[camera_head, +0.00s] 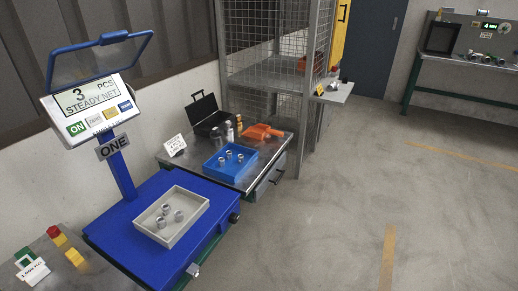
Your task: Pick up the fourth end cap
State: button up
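Three small silver end caps (166,209) lie in a beige tray (194,229) on the blue scale platform. The scale display (90,95) reads 3 PCS, STEADY NET. More small metallic caps (228,154) stand in a blue tray (247,154) on the bench behind the scale; they look like three, apart from one another. Nothing marks which one is the fourth. My gripper is not in view.
A black open case (208,119), bottles (229,132) and an orange tool (262,132) surround the blue tray. A wire mesh cage (260,50) rises behind. The floor at right is clear.

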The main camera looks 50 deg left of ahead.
aim_at(241, 158)
jog(key=u, duration=0.25)
jog(key=i, duration=1.4)
jog(key=u, duration=1.7)
jog(key=i, duration=1)
jog(key=u, duration=1)
